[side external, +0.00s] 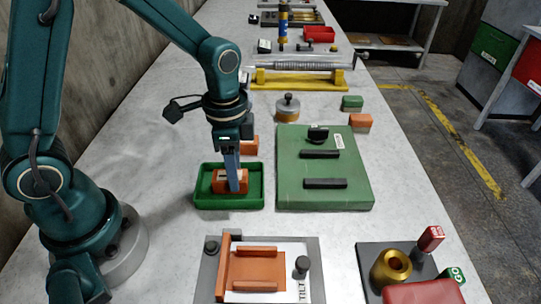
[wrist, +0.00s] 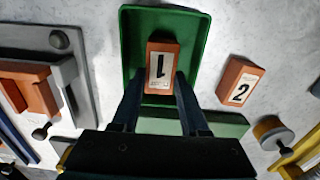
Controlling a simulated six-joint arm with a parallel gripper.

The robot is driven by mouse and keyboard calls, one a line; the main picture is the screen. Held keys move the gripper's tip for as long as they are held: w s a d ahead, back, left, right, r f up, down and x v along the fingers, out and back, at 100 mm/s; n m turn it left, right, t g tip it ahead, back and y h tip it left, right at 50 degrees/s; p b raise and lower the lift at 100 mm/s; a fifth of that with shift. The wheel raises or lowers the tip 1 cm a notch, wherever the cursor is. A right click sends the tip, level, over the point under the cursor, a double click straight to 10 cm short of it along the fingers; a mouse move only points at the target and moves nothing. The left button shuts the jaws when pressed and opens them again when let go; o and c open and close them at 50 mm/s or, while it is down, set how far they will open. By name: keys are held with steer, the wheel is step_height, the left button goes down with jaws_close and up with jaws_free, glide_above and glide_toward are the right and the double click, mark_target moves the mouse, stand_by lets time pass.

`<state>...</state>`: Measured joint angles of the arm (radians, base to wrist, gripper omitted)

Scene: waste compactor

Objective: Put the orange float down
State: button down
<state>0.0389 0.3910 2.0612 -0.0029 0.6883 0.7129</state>
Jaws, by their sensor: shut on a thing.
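The orange float, a small block with a white "1" label, is inside the green tray (side external: 203,200). It shows in the side view (side external: 221,184) and in the wrist view (wrist: 162,50). My gripper (side external: 236,188) points down into the tray. Its two fingers are shut on the block's sides, as the wrist view shows (wrist: 160,80). The block is low, within the tray's walls. I cannot tell whether its underside touches the tray floor. The tray (wrist: 199,30) holds nothing else that I can see.
A second orange block labelled "2" (wrist: 240,81) lies outside the tray, close to it. A green plate with black handles (side external: 350,185) is right of the tray. A tilt fixture with an orange slide (side external: 258,270) stands in front. Bare bench lies left of the tray.

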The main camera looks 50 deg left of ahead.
steer(key=shift+f, duration=0.15)
steer(key=shift+c, duration=2.1)
jaws_free()
step_height(320, 180, up, 11)
steer(key=s+a+r+n+t, duration=0.1)
steer(key=s+r+n+t, duration=0.1)
steer(key=s+n+t, duration=0.3)
steer(key=shift+s+n+t, duration=0.3)
steer(key=shift+s+n, duration=1.5)
steer(key=shift+s, duration=0.2)
steer(key=shift+r, duration=0.1)
